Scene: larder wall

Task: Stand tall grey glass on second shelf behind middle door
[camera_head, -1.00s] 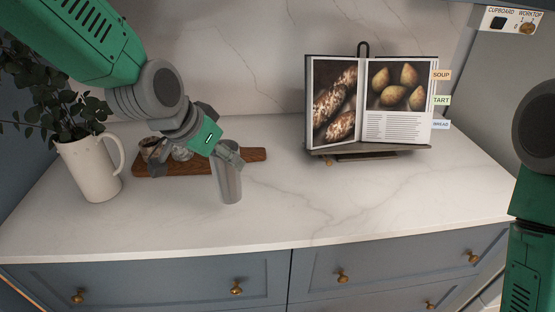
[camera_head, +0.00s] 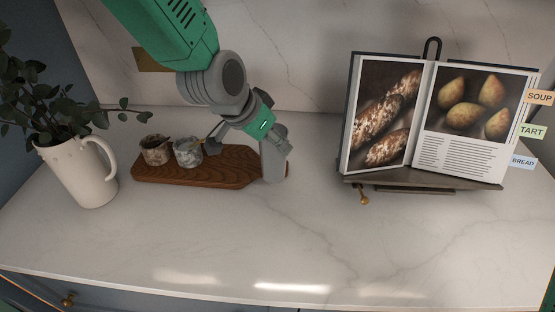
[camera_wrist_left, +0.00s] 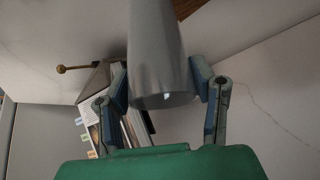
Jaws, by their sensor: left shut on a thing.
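The tall grey glass (camera_head: 274,168) is upright in my left gripper (camera_head: 272,143), in front of the right end of the wooden board in the head view. I cannot tell whether its lower end touches the worktop. In the left wrist view the glass (camera_wrist_left: 158,50) stands between the two blue-padded fingers of the left gripper (camera_wrist_left: 160,85), which is shut on it. The middle door and the second shelf are not in view. My right gripper is not in view.
A wooden board (camera_head: 225,180) carries two small stone-look cups (camera_head: 187,153). A white jug (camera_head: 82,172) with leafy stems stands left. An open cookbook (camera_head: 440,118) on a stand (camera_head: 420,180) is at right. The front of the marble worktop (camera_head: 220,240) is clear.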

